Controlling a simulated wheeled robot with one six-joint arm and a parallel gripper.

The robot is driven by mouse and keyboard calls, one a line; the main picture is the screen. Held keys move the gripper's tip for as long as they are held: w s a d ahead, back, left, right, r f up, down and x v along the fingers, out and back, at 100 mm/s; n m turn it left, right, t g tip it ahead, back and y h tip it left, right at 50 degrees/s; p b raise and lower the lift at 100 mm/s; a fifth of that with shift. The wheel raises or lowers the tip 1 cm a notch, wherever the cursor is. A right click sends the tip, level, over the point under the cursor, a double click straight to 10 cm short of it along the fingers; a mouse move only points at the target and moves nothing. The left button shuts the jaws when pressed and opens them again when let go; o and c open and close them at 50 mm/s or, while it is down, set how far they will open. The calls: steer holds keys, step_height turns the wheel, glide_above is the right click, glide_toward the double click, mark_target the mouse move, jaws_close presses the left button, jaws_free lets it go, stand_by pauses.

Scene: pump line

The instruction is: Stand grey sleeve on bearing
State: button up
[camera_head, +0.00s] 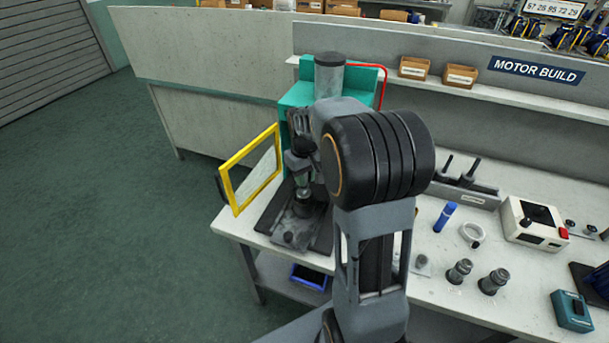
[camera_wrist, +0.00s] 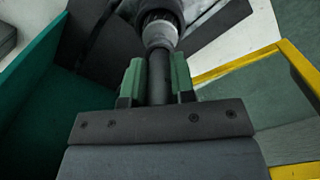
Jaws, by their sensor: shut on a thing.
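My gripper (camera_wrist: 157,80) is shut, its green fingers on either side of a dark grey cylindrical piece, the grey sleeve (camera_wrist: 158,82), in the wrist view. Just beyond the fingertips, in line with the sleeve, are a pale metal ring (camera_wrist: 158,36) and a dark round part (camera_wrist: 161,12). I cannot tell which of these is the bearing, or whether the sleeve touches it.
A yellow-framed guard (camera_head: 249,168) stands open left of the press. On the bench to the right are two metal fittings (camera_head: 459,271) (camera_head: 493,281), a white ring (camera_head: 472,233), a blue marker-like item (camera_head: 445,216) and a white instrument (camera_head: 535,222). A teal box (camera_head: 571,311) lies at the front right.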

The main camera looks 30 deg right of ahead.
steer(key=o, duration=1.1)
steer(key=shift+c, duration=0.2)
steer(key=shift+r, duration=0.15)
steer(key=shift+r+p, duration=2.5)
steer(key=shift+r, duration=0.45)
steer(key=s+a+r+t, duration=0.2)
steer(key=s+a, duration=0.2)
steer(key=s, duration=0.4)
steer(key=s+a+r+m+t, duration=0.1)
steer(key=s+a+r+t, duration=0.1)
steer(key=s+a, duration=0.3)
steer(key=s+r, duration=0.1)
steer(key=s, duration=0.2)
steer(key=shift+a+r, duration=0.2)
steer(key=shift+r, duration=0.1)
